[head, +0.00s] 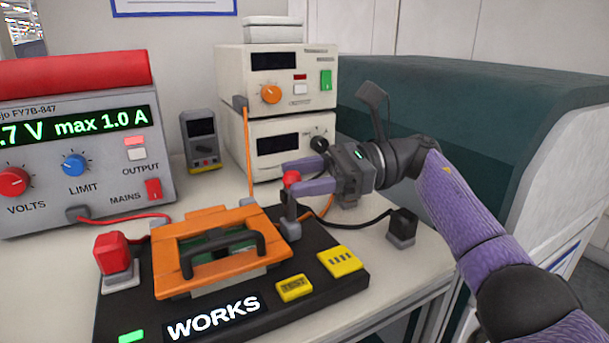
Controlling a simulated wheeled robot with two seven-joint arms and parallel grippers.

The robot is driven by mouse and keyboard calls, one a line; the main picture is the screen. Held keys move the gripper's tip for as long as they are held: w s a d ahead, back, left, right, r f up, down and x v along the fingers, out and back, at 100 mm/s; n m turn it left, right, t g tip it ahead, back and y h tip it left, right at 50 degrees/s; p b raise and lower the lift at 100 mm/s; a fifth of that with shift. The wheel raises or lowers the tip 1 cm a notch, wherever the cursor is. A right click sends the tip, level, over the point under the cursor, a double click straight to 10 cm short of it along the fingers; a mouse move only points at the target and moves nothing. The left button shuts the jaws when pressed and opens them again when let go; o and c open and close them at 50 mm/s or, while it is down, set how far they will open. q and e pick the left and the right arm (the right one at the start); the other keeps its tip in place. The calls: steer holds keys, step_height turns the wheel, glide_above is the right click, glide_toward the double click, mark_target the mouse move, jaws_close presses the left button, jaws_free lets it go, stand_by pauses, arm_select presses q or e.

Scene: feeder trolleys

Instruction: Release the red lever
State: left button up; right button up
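The red lever's round red knob (291,178) tops a dark upright stem at the back right corner of the black test fixture (335,289). My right gripper (287,180) reaches in from the right. Its two purple fingers lie on either side of the knob, one behind and one in front, and look closed on it. The front finger hides part of the knob and upper stem. An orange frame (222,276) with a black handle (187,262) lies on the fixture beside the lever. My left gripper is not in view.
A red button block (112,255) stands left of the orange frame. A power supply (75,145) and stacked instruments (277,78) stand behind. Orange and black cables run near the lever. A black-topped block (402,228) sits right on the bench.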

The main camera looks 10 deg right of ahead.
step_height(320, 180, up, 10)
steer(key=p, duration=0.3)
stand_by(0.3)
